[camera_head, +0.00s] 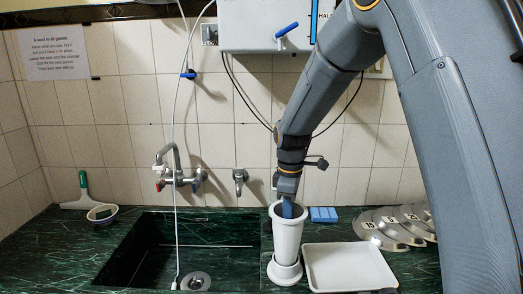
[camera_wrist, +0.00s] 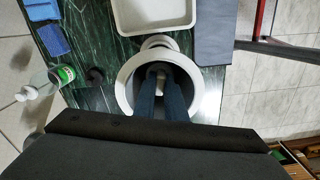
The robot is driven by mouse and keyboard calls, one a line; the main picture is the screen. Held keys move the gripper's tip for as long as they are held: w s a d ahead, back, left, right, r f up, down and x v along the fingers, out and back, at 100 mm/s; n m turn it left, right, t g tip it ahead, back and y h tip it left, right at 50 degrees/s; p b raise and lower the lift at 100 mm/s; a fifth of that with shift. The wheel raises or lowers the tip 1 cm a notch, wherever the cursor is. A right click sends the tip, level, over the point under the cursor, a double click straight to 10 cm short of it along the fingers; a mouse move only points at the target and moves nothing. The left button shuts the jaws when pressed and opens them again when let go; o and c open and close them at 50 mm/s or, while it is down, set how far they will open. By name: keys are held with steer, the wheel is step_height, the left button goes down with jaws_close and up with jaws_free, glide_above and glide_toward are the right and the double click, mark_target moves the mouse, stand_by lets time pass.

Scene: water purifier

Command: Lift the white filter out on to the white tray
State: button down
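The white filter cannot be clearly made out. A tall white round housing (camera_head: 287,243) stands upright on the green counter, right of the sink, and its open rim shows in the wrist view (camera_wrist: 126,92). My gripper (camera_head: 288,207) points down into its mouth. In the wrist view my two dark blue fingers (camera_wrist: 161,82) are inside the rim, close together with a narrow gap. A small pale piece (camera_wrist: 161,74) shows by their tips; I cannot tell whether they grip it. The white tray (camera_head: 347,267) lies empty just right of the housing.
Several grey discs (camera_head: 398,226) lie behind and right of the tray. A blue sponge (camera_head: 323,214) lies behind the housing. The sink (camera_head: 190,250) with a white hose is to the left. A white wall unit (camera_head: 265,25) hangs near my arm. A bottle (camera_wrist: 50,80) shows left in the wrist view.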

step_height(320, 180, up, 25)
steer(key=p, duration=0.8)
steer(key=shift+p, duration=0.35)
stand_by(1.5)
